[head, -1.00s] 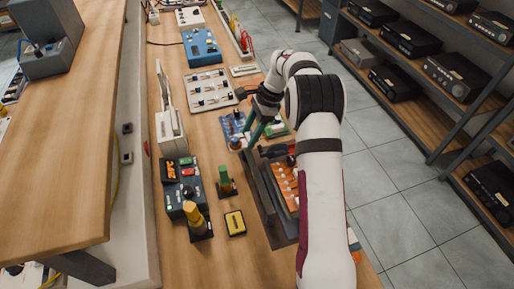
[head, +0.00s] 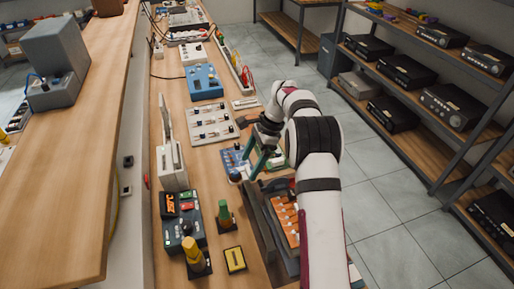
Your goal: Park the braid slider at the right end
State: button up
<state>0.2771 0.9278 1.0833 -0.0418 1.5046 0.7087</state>
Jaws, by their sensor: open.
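No part is clearly marked as the braid slider, and I cannot tell which one it is. A white panel (head: 212,123) with rows of small dark controls lies left of my gripper. A blue board (head: 233,161) with small parts lies just left of and below it. My gripper (head: 264,162) has teal fingers, is open and points down over the bench beside the blue board. My arm hides part of the area to its right. Whether the fingers touch anything is not clear.
A dark unit with an orange panel (head: 285,220) stands close below my gripper. A control box (head: 184,221), a green-topped post (head: 224,215) and a yellow-topped post (head: 194,255) stand nearer. A blue box (head: 203,82) lies farther back. Shelves (head: 415,70) stand at right.

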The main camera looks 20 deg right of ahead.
jog(key=v, duration=1.4)
jog(key=shift+r, duration=0.35)
jog(key=s+a+r+n+h, duration=0.1)
jog(key=s+a+r+n, duration=0.1)
jog(key=s+a+n, duration=0.3)
jog(key=s+a+r, duration=0.2)
jog(key=s+a, duration=0.1)
jog(key=s, duration=0.5)
jog(key=s+a+r+n+h, duration=0.1)
jog(key=s+a+r+n, duration=0.15)
jog(key=s, duration=0.35)
jog(key=s+a+f+n, duration=0.2)
jog(key=s+f, duration=0.3)
jog(key=s, duration=0.4)
jog(key=s+a+f+n, duration=0.2)
jog(key=s+f, duration=0.3)
jog(key=s, duration=0.4)
jog(key=shift+s+n+h, duration=0.3)
jog(key=shift+n+h, duration=0.1)
jog(key=shift+n, duration=0.15)
